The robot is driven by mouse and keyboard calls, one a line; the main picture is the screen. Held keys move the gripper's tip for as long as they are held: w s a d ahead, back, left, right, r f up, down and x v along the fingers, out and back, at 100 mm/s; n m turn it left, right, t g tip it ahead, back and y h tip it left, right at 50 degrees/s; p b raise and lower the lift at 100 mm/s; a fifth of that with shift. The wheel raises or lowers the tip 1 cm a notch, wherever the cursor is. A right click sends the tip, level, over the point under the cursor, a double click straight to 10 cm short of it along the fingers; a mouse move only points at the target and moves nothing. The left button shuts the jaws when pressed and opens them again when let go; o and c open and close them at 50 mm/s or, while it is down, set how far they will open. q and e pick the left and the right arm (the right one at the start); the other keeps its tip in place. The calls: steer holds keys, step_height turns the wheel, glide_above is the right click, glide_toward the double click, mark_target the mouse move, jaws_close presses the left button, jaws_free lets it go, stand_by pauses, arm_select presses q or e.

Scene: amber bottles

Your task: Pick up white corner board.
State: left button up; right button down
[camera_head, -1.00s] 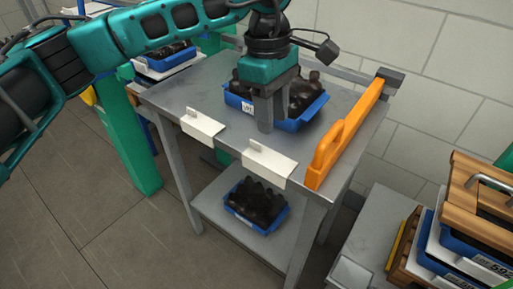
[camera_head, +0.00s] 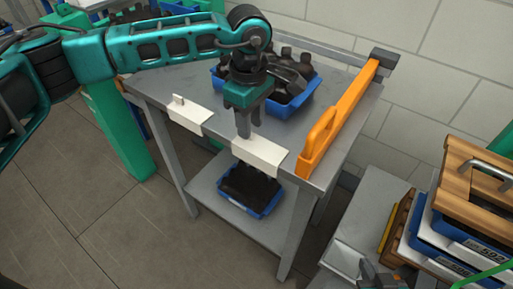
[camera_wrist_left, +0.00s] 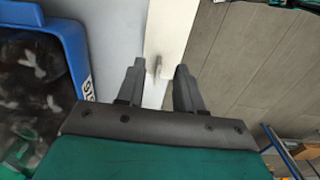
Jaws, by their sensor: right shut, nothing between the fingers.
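Two white corner boards lie over the front edge of the metal table, each with a small upright tab. The right board (camera_head: 264,154) is below my left gripper (camera_head: 244,130); the left board (camera_head: 188,116) is apart from it. In the left wrist view my left gripper (camera_wrist_left: 158,82) is open, pointing at a white board (camera_wrist_left: 172,35), with its tab between the fingertips in the picture. I cannot tell whether the fingers touch it. My right gripper (camera_head: 378,275) is partly visible at the bottom edge and shut, holding nothing.
A blue bin (camera_head: 297,110) of dark bottles stands behind the gripper on the metal table (camera_head: 160,88). An orange handled bar (camera_head: 335,118) runs along the table's right edge. Another blue bin (camera_head: 252,206) sits on the lower shelf. Stacked trays (camera_head: 468,245) stand at the right.

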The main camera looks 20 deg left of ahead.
arm_select(q)
steer(key=shift+f, duration=1.15)
jaws_close()
